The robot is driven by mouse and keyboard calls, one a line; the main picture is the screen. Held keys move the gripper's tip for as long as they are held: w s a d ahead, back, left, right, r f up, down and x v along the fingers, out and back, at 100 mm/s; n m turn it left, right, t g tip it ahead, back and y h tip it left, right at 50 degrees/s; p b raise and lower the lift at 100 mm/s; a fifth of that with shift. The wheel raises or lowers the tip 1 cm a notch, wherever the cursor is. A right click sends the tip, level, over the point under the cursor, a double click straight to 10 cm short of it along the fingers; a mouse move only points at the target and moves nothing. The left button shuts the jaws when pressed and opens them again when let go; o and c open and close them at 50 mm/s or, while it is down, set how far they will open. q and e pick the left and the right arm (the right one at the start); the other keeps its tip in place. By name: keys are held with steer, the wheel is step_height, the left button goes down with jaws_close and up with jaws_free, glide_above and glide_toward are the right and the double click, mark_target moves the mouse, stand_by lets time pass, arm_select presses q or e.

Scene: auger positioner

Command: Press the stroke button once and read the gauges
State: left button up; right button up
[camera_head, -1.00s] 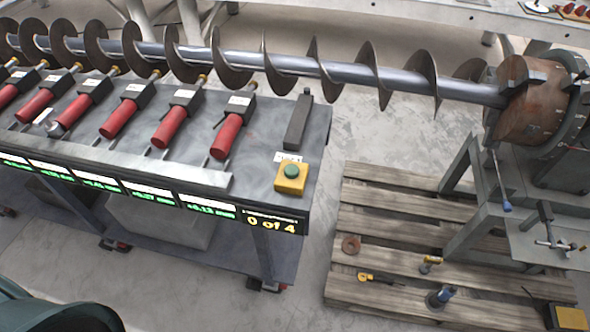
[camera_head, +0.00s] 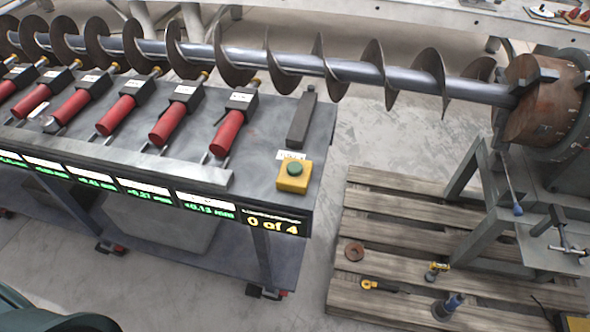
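The stroke button is a green button on a yellow box (camera_head: 294,175) at the right end of the grey bench. Several red gauges (camera_head: 225,133) stand in a row on the bench, their tips towards the auger (camera_head: 300,62). Green readouts (camera_head: 210,208) run along the bench's front edge; the nearest seems to read +0.13 mm, others are small. A black display (camera_head: 272,222) shows "0 of 4" in yellow. Neither gripper is in view. A dark rounded shape at the lower left corner may be part of me.
A rusty chuck (camera_head: 540,103) on a stand holds the auger's right end. Floor between is clear.

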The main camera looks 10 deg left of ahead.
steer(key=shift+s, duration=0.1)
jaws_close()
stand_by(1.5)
